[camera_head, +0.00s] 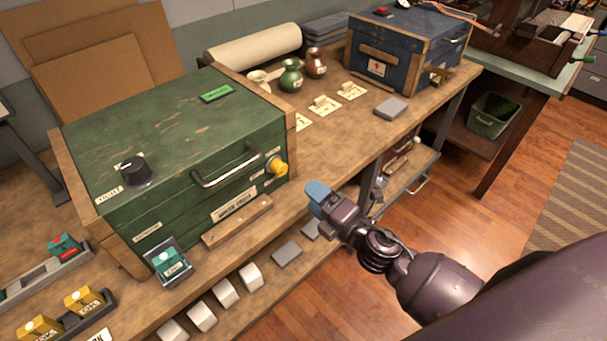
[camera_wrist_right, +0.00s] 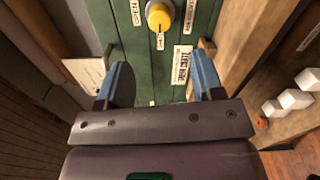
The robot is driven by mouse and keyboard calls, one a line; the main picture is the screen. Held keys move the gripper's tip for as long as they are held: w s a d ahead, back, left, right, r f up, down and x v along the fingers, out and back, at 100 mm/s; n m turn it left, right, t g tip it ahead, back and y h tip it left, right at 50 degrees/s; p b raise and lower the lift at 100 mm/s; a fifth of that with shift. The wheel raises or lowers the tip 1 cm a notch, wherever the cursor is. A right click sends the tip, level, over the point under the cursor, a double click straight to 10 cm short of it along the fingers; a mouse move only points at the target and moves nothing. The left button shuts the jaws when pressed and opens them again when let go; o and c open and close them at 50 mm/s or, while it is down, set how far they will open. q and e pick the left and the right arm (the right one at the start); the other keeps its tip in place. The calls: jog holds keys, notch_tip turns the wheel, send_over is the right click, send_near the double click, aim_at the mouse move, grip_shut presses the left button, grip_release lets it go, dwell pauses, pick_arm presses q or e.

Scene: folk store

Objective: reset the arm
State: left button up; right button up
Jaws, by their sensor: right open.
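My right gripper (camera_head: 317,196) is in front of the workbench, just right of the green wooden chest (camera_head: 175,135). In the right wrist view its two blue fingers (camera_wrist_right: 162,85) stand apart with nothing between them, so it is open and empty. The chest's front, with a yellow knob (camera_wrist_right: 159,16) and labels, lies beyond the fingers. In the head view the yellow knob (camera_head: 277,166) sits at the chest's right front, beside a metal handle (camera_head: 228,167). My right arm (camera_head: 440,285) reaches in from the lower right. My left gripper is not in view.
The bench holds a green vase (camera_head: 291,76), a brown vase (camera_head: 316,63), a grey block (camera_head: 391,108) and a blue chest (camera_head: 400,45). White blocks (camera_head: 226,293) lie on the lower shelf.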

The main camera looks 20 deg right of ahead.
jog(key=s+d+f+m+g+h, duration=0.3)
jog(key=s+f+m, duration=0.4)
jog(key=m, duration=0.4)
jog(key=s+d+f+m+g+h, duration=0.3)
jog(key=s+f+m, duration=0.5)
jog(key=s+m, duration=0.2)
jog(key=shift+d+m, duration=0.35)
jog(key=shift+m, duration=0.65)
jog(key=shift+s+f, duration=0.1)
